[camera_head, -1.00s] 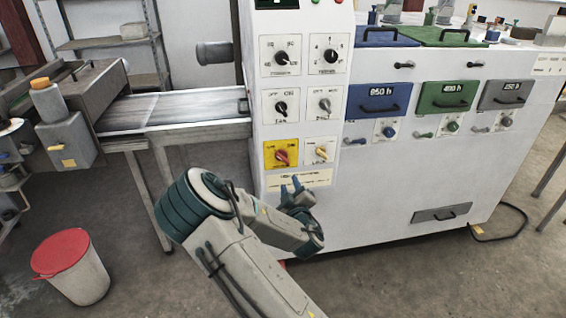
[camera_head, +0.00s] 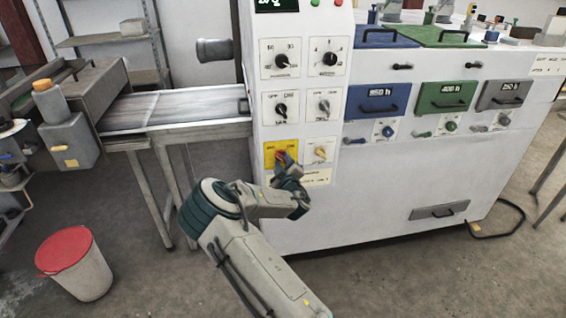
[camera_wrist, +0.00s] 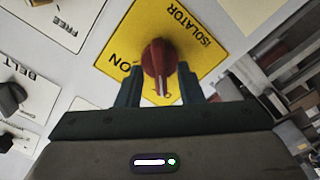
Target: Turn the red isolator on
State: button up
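The red isolator (camera_wrist: 158,58) is a rotary knob on a yellow plate (camera_wrist: 207,38) on the white machine's front panel. In the wrist view its grip bar runs down the picture, and the word ON stands at the plate's left. My gripper (camera_wrist: 160,88) is open, with one finger on each side of the knob's bar and visible gaps between. I cannot tell how deep the fingers reach. In the head view my gripper (camera_head: 288,166) is in front of the yellow plate (camera_head: 271,148) and hides much of the red knob.
A yellow-handled switch (camera_head: 320,153) is close right of the isolator. Black knobs, such as the fan knob (camera_head: 281,109), sit above. A conveyor (camera_head: 175,108) runs to the left, and a red-lidded bin (camera_head: 68,250) stands on the floor.

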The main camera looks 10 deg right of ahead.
jog(key=shift+c, duration=0.3)
grip_shut()
